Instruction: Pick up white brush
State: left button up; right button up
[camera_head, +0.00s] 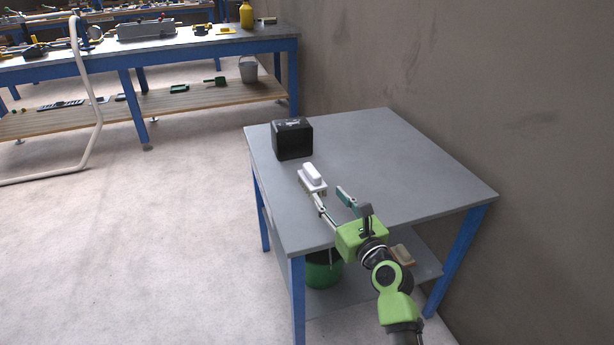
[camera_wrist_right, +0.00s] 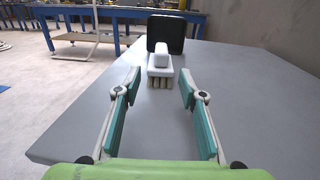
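The white brush (camera_head: 312,177) lies on the grey table near its left edge, handle up and bristles down. It also shows in the right wrist view (camera_wrist_right: 160,65), just beyond and between my fingertips. My right gripper (camera_head: 332,198) is open and empty, low over the table on the near side of the brush. In the right wrist view the two fingers (camera_wrist_right: 160,90) are spread, with bare table between them. The head view shows one finger close to the brush; whether it touches cannot be told. My left gripper is not in view.
A black box (camera_head: 292,139) stands on the grey table (camera_head: 400,160) just behind the brush. The table's right side is clear. A wall runs along the right. A green bucket (camera_head: 323,268) is under the table. A long workbench (camera_head: 150,50) with tools stands at the back left.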

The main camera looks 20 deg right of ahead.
aim_at(313, 170)
jog(key=w, duration=0.4)
jog(key=w+b, duration=0.1)
jog(key=w, duration=0.1)
jog(key=shift+w+a, duration=0.35)
jog(key=shift+a, duration=0.05)
jog(key=w+b, duration=0.1)
jog(key=w, duration=0.4)
jog(key=shift+a+r+b, duration=0.2)
jog(key=shift+b, duration=0.15)
jog(key=shift+w, duration=0.25)
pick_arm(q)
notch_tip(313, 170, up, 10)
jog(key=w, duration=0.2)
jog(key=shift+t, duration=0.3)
pick_arm(e)
jog(key=shift+r, duration=0.1)
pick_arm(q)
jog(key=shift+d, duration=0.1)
pick_arm(e)
grip_shut()
